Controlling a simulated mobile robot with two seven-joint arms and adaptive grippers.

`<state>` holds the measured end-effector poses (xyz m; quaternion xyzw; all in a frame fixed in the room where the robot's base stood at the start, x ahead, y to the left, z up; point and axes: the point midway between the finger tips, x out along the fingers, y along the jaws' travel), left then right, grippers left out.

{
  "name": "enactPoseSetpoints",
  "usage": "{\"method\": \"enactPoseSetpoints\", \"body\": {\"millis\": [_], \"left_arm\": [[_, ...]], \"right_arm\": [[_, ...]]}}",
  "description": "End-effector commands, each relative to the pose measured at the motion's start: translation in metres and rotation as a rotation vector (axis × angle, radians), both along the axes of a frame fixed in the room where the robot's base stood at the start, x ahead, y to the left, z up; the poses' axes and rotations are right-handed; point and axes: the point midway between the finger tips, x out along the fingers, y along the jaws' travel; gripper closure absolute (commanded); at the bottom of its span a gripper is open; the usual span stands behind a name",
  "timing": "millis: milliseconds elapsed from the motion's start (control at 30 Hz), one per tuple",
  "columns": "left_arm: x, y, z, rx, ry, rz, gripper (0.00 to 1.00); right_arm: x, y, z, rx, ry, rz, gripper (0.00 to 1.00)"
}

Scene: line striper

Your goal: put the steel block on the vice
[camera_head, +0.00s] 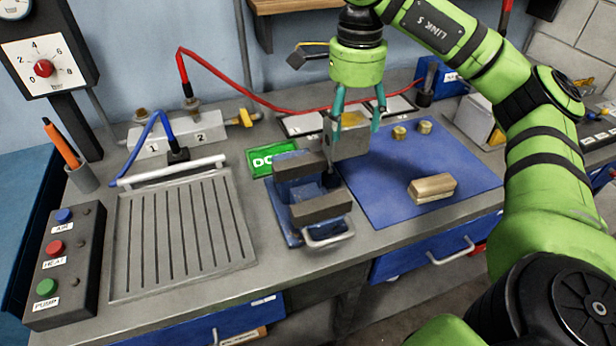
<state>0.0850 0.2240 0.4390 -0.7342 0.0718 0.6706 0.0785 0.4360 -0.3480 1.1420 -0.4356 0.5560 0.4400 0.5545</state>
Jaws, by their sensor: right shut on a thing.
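My right gripper (358,112) comes down from the top on the green arm. Its teal fingers are shut on the grey steel block (350,142), one finger on each side. The block hangs upright behind and to the right of the blue vice (290,240), in front of the blue mat's back left part. I cannot tell how far the block is above the surface. The vice stands on the bench with two dark grey jaws (320,207) and a gap between them. My left gripper is not in view.
A green sign (262,160) lies behind the vice. A grooved plate (185,240) is to the left. A red hose (225,78) arches behind.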

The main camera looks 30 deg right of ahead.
Motion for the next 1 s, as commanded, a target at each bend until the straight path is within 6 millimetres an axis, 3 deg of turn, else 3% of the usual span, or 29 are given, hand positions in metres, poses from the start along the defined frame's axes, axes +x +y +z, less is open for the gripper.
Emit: {"method": "enactPoseSetpoints", "body": {"millis": [33, 167, 400, 600, 800, 1000], "left_arm": [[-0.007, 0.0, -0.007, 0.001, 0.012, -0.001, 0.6], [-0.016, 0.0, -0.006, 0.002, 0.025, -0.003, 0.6], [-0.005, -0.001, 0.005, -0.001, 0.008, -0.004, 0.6], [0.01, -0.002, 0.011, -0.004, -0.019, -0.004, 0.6], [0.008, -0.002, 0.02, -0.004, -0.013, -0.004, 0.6], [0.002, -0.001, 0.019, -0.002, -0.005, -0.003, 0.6]], "right_arm": [[0.0, 0.013, -0.011, 0.002, 0.0, 0.008, 0.9], [0.001, 0.041, -0.023, 0.001, 0.0, 0.006, 0.9], [0.002, 0.074, -0.041, 0.0, -0.003, 0.002, 0.9], [0.002, 0.078, -0.055, 0.0, 0.0, -0.003, 0.9], [0.002, 0.078, -0.081, 0.001, 0.0, -0.002, 0.9], [0.003, 0.078, -0.086, 0.002, -0.005, -0.001, 0.9]]}}
